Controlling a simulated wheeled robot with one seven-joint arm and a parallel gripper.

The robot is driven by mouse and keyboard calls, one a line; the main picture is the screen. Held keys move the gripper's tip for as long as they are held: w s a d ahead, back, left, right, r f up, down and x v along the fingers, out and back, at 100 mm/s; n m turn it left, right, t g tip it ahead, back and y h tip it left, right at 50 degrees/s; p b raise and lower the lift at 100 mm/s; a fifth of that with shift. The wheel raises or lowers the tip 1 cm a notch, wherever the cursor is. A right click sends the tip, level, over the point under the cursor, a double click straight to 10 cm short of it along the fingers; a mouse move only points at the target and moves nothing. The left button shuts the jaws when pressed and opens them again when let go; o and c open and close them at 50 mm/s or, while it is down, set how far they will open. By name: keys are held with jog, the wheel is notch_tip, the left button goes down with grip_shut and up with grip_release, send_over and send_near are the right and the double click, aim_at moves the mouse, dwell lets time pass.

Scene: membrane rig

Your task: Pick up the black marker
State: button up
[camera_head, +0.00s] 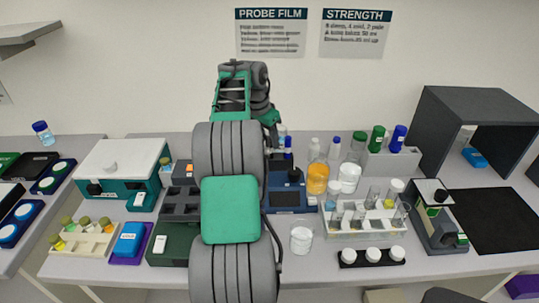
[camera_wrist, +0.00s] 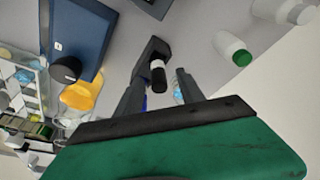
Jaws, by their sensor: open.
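In the wrist view a small black cylinder with a white band (camera_wrist: 157,76), which looks like the black marker, shows between my fingers, close to the left one. My gripper (camera_wrist: 170,80) is open around it. I cannot tell whether the left finger touches it. In the head view my arm reaches over the bench toward the back wall and hides the fingers. I cannot make out the marker there.
A blue instrument with a black knob (camera_wrist: 65,69) and an orange bottle (camera_wrist: 84,95) lie left in the wrist view. A green-capped bottle (camera_wrist: 231,48) is right. In the head view, a glassware rack (camera_head: 365,222) and beaker (camera_head: 301,240) stand right of my arm.

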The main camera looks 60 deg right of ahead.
aim_at(271, 147)
jog(key=x, duration=0.4)
jog(key=shift+s+f, duration=0.1)
jog(key=shift+f, duration=0.15)
grip_shut()
